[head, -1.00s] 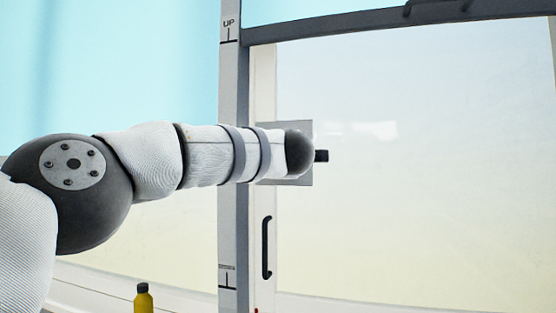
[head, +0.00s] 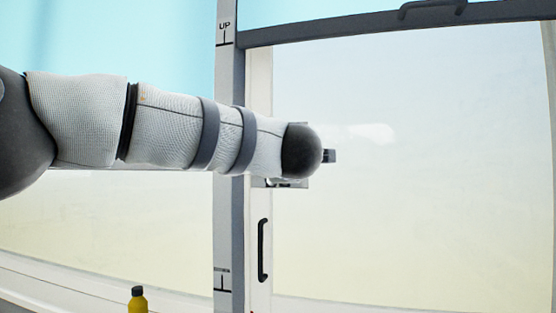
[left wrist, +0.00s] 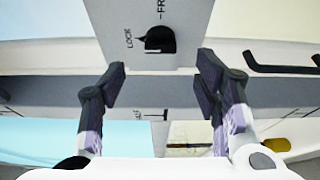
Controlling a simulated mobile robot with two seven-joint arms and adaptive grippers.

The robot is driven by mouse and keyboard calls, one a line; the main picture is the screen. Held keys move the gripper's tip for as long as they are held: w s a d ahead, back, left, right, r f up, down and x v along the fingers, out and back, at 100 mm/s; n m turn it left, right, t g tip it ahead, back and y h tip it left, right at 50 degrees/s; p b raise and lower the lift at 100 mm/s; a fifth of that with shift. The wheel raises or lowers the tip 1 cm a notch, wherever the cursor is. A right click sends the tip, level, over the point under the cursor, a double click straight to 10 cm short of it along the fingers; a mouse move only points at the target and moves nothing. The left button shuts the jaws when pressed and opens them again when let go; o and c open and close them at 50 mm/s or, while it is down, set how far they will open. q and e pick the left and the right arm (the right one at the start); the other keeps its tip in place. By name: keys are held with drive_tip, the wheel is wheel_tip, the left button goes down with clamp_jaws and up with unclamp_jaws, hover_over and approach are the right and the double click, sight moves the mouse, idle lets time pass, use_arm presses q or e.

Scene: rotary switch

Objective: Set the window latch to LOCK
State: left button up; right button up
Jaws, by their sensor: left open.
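The window latch is a grey plate with a dark rounded knob (left wrist: 160,40) in the left wrist view. LOCK is printed to the knob's left and a partly cut-off label starting FR above it. A small tip on the knob's left side lies close to LOCK, but its exact setting is unclear. My left gripper (left wrist: 163,68) is open and empty. Its two fingers are apart, below the knob in the picture, with no visible contact.
The plate is on an upright frame beside a post marked UP (head: 225,45). A dark vertical handle (head: 262,250) is below it, and a dark rail (head: 350,24) with a handle crosses above. A yellow bottle (head: 138,301) stands at lower left. The pane at right is clear of objects.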

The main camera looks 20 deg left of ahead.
use_arm(q)
drive_tip(key=v, duration=0.4)
drive_tip(key=shift+s+d, duration=0.15)
drive_tip(key=shift+s, duration=0.2)
wheel_tip(320, 180, down, 27)
drive_tip(key=w+m+g+h, duration=0.2)
drive_tip(key=w+m+h, duration=0.1)
drive_tip(key=m, duration=0.5)
drive_tip(key=s+a+f+m+g+h, duration=0.1)
drive_tip(key=s+f+m+g, duration=0.3)
drive_tip(key=f, duration=0.7)
drive_tip(key=s+f+m+g+h, duration=0.1)
drive_tip(key=s+f+m, duration=0.35)
drive_tip(key=f, duration=0.75)
drive_tip(key=s+a+f+m+g+h, duration=0.1)
drive_tip(key=s+a+f+g, duration=0.15)
drive_tip(key=s+f, duration=0.65)
drive_tip(key=s+a+f+m+g, duration=0.1)
drive_tip(key=s+f+m+g, duration=0.3)
drive_tip(key=s, duration=0.9)
drive_tip(key=s+a+f+g, duration=0.1)
drive_tip(key=s+g, duration=0.1)
drive_tip(key=s, duration=0.7)
drive_tip(key=s+a+f+g, duration=0.2)
drive_tip(key=s, duration=0.8)
drive_tip(key=shift+s+a+f+g, duration=0.2)
drive_tip(key=shift+s+a+g, duration=0.05)
drive_tip(key=shift+s+g, duration=0.1)
